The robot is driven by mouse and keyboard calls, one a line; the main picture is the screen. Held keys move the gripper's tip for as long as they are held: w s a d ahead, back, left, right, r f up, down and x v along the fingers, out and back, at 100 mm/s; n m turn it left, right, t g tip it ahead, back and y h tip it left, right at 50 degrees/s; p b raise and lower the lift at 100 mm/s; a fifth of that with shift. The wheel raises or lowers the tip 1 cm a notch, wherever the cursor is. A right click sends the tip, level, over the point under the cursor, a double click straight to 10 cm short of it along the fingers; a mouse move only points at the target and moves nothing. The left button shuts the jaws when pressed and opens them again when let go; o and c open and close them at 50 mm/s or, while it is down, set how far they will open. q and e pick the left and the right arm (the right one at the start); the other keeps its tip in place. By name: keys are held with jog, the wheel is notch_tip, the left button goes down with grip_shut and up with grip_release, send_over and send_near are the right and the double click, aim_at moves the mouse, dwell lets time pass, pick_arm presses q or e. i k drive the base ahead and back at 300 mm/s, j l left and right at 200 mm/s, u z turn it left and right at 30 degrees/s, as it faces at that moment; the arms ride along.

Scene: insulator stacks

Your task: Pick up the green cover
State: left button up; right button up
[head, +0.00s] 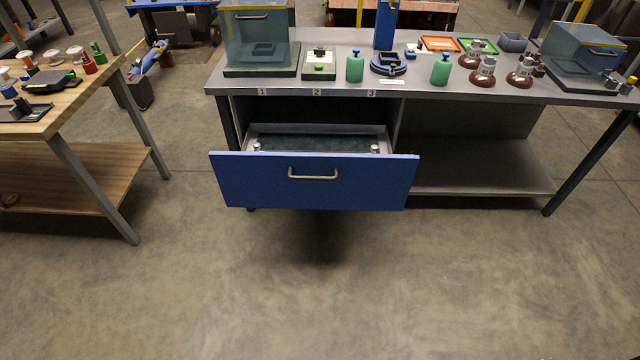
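Two green bottle-shaped pieces with narrow knobs on top stand upright on the grey workbench (300,87). One green piece (355,68) is near the number 3 label, left of a dark blue round fixture (388,65). The other green piece (440,70) stands right of that fixture. I cannot tell which of them, if either, is the green cover. A small pale block with a green button (319,69) is left of them. Neither of my grippers is in view.
A blue-fronted drawer (314,185) is pulled out below the bench's left half. Clear boxes stand at the bench's left (260,40) and right (585,55) ends. Brown-based insulators (482,76) are on the right. A wooden table (40,125) stands at left. The floor in front is clear.

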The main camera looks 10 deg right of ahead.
aim_at(355, 68)
jog(key=i, duration=1.1)
jog(key=i+j, duration=0.4)
jog(key=j+z, duration=0.05)
jog(key=j, duration=0.05)
